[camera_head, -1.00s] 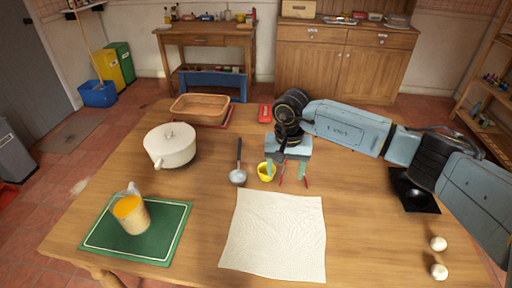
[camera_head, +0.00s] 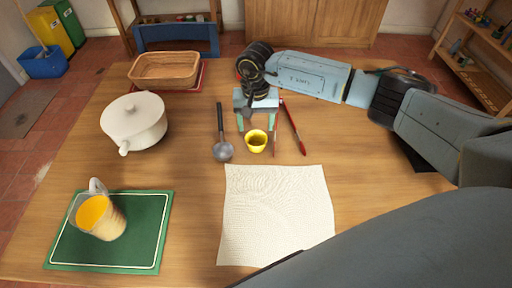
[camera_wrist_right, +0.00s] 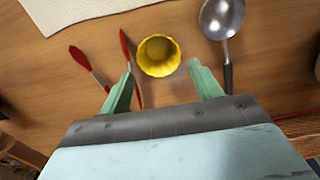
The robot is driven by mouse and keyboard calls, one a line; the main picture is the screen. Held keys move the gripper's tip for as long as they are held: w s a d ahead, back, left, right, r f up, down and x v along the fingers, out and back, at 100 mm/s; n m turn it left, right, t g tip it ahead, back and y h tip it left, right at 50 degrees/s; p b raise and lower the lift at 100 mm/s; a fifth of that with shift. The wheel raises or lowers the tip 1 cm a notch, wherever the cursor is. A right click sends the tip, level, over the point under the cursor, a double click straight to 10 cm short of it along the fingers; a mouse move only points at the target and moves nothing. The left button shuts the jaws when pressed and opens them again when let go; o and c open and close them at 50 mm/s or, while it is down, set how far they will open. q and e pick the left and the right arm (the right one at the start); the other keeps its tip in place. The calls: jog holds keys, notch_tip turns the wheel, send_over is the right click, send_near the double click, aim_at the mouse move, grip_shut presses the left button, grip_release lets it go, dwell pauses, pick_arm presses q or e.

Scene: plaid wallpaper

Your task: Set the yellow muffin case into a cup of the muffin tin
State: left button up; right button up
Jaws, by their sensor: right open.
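The yellow muffin case (camera_head: 257,141) stands upright on the wooden table, just beyond the far edge of the white cloth. It also shows in the right wrist view (camera_wrist_right: 158,55). My right gripper (camera_head: 257,124) is low over the table on the far side of the case. Its green fingers are open, one to each side, and the case is roughly centred at the fingertips without visible grip; in the wrist view the fingertips (camera_wrist_right: 160,72) show near its rim. No muffin tin shows in these views. My left gripper is out of view.
A ladle (camera_head: 222,150) lies left of the case, and red-handled tongs (camera_head: 292,127) lie right of it. A white pot (camera_head: 134,120), a wicker basket (camera_head: 164,69) and a jug (camera_head: 100,214) on a green board (camera_head: 150,237) stand left. My grey arm covers the lower right.

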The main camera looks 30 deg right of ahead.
aim_at(258, 136)
jog(key=shift+f, duration=0.55)
jog(key=f, duration=0.1)
jog(key=f+b, duration=0.1)
jog(key=f, duration=0.1)
jog(key=f+b, duration=0.1)
jog(key=shift+s+d+f, duration=0.2)
jog(key=shift+d+f, duration=0.1)
jog(key=shift+f+b, duration=0.1)
jog(key=shift+b, duration=0.2)
jog(key=c, duration=0.8)
